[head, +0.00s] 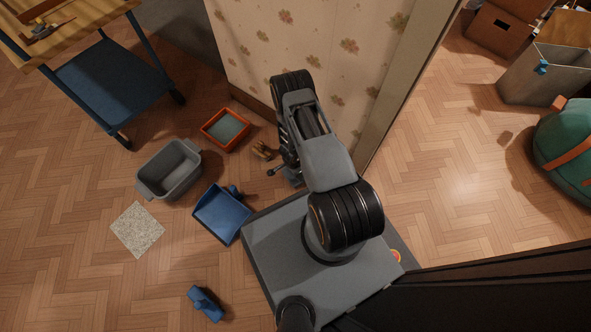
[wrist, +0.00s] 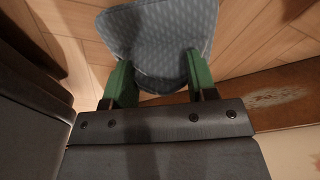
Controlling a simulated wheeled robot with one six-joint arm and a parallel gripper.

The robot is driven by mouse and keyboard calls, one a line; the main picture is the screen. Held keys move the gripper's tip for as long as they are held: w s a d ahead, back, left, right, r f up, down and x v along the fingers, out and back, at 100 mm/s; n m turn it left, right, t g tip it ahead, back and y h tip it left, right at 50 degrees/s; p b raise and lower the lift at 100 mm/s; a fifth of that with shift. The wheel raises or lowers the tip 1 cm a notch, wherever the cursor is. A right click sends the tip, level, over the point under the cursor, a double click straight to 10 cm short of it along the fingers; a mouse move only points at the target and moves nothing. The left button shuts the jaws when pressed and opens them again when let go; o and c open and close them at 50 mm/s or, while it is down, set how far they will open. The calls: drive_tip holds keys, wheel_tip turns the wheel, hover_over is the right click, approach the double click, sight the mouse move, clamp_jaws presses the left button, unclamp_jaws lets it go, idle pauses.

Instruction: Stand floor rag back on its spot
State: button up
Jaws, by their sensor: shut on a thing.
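The floor rag (wrist: 160,35) is a blue-grey cloth with a pale repeating pattern. In the wrist view it lies between the two green fingers of my gripper (wrist: 160,78), which are shut on its near edge. In the head view my arm hides the gripper, and I cannot make out the rag there. A speckled beige square (head: 137,229) lies flat and bare on the floor at left.
A grey tub (head: 183,190), an orange-rimmed tray (head: 207,130), a blue dustpan (head: 222,214) and a blue brush-like thing (head: 206,303) are on the floor left of my base. A small brown object (head: 262,150) lies near the patterned wall (head: 300,45). A cart (head: 112,80) stands upper left.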

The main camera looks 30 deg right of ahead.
drive_tip(key=shift+f+b, duration=0.95)
drive_tip(key=shift+f, duration=0.05)
idle(0.7)
drive_tip(key=o, duration=1.4)
drive_tip(key=shift+a+r+p, duration=0.15)
drive_tip(key=shift+r+p, duration=0.9)
drive_tip(key=shift+r, duration=0.3)
drive_tip(key=shift+a+r+p, duration=0.2)
drive_tip(key=shift+r+p, duration=0.9)
drive_tip(key=shift+r, duration=0.2)
drive_tip(key=shift+a+r+p, duration=0.15)
drive_tip(key=shift+r+p, duration=0.9)
drive_tip(key=shift+r, duration=0.3)
